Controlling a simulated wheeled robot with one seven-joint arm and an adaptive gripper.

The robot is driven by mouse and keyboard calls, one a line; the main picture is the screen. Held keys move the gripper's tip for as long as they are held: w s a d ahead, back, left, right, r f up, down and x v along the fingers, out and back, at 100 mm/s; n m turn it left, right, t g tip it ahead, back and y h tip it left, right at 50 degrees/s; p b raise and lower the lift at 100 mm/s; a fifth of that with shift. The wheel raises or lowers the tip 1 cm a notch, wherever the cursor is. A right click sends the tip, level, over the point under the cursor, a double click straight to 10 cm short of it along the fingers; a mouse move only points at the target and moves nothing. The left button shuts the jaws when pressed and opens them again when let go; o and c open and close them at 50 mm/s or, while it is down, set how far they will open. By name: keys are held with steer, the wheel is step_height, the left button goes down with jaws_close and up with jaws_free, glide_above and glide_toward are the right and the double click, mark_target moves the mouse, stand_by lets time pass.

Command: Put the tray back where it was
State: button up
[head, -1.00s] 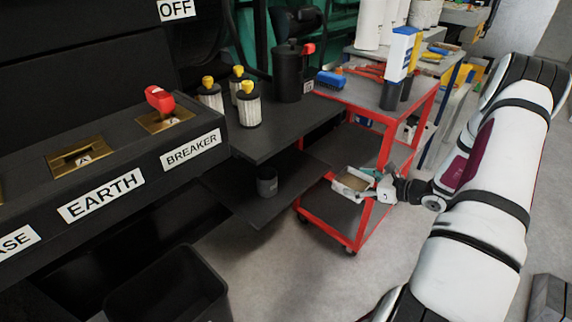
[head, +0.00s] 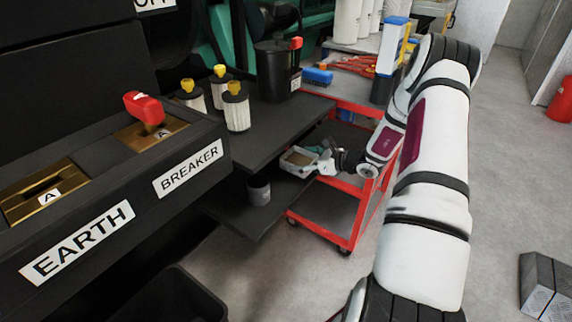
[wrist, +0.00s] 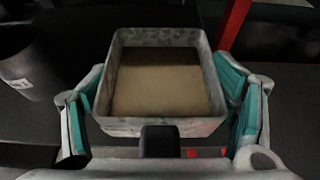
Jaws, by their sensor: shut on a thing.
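The tray (head: 296,158) is a small grey metal tray with a flat tan inside. In the wrist view the tray (wrist: 207,95) sits level between the teal-padded fingers of my gripper (wrist: 160,110), which is shut on its two sides. In the head view my gripper (head: 318,164) holds the tray beside the red cart, near the right end of the dark lower shelf (head: 245,215). I cannot tell from these views whether the tray touches the shelf.
A dark cup (head: 259,190) stands on the lower shelf, left of the tray; it also shows in the wrist view (wrist: 28,70). The upper shelf (head: 270,125) overhangs, bearing filters (head: 237,110) and a black canister (head: 277,70). The red cart (head: 340,235) stands close right.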

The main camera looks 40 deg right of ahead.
mark_target(287, 160)
steer(key=w, duration=0.1)
steer(key=w+a, duration=0.1)
steer(key=w, duration=0.1)
steer(key=w+b, duration=0.1)
steer(key=w, duration=0.1)
steer(key=shift+w+a, duration=0.1)
steer(key=shift+a, duration=0.3)
steer(key=shift+w+a+f+b, duration=0.1)
steer(key=shift+w+f+b, duration=0.15)
steer(key=shift+f, duration=0.35)
steer(key=shift+w+a+f+b, duration=0.1)
steer(key=shift+f+b, duration=0.2)
steer(key=shift+f, duration=0.25)
steer(key=shift+w+a+f+b, duration=0.1)
steer(key=shift+w+f+b, duration=0.15)
steer(key=shift+f, duration=0.35)
steer(key=shift+f, duration=0.2)
steer(key=o, duration=1.4)
steer(key=shift+s, duration=0.1)
steer(key=shift+r, duration=0.15)
